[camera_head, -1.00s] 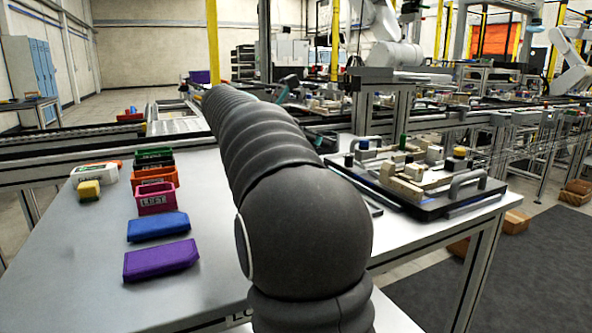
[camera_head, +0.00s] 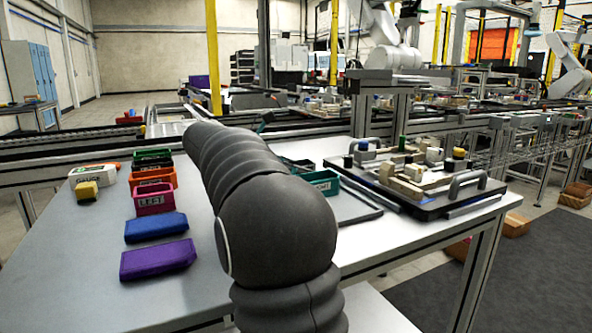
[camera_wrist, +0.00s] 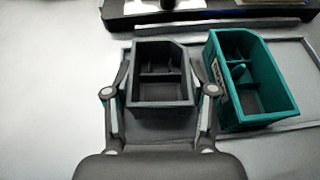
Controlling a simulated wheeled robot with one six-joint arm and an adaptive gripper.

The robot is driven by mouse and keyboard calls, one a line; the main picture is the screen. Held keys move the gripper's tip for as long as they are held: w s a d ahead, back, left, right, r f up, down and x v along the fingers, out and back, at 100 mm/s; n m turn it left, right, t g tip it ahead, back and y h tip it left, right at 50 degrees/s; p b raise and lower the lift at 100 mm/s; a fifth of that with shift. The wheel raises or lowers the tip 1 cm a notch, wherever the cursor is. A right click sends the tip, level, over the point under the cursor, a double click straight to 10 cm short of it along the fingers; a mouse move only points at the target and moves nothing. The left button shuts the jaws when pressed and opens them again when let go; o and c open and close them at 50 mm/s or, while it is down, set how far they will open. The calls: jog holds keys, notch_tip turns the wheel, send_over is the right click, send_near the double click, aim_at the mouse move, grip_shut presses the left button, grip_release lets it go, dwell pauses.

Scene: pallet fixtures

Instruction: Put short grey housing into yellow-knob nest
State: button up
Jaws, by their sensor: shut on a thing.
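In the wrist view, the short grey housing (camera_wrist: 162,105), an open dark grey box with inner dividers, sits between the fingers of my gripper (camera_wrist: 160,88), which is shut on its two sides. Whether it touches the surface below is hard to tell. In the head view, my arm hides the gripper and the grey housing. The yellow knob (camera_head: 459,152) stands at the right of the dark fixture plate (camera_head: 428,211), among beige blocks. The nest's inside is not clear from here.
A teal box (camera_wrist: 252,88) stands close to the right of the grey housing, over a grey tray (camera_head: 362,217). It also shows in the head view (camera_head: 323,184). Silver handles (camera_head: 467,182) rise from the fixture. Blue (camera_head: 155,227) and purple boxes (camera_head: 158,259) lie at left.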

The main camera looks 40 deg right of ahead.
jog(key=shift+f, duration=0.15)
jog(key=o, duration=1.3)
jog(key=p+v, duration=0.1)
jog(key=v, duration=1.1)
jog(key=shift+r+p, duration=0.2)
jog(key=shift+p, duration=0.15)
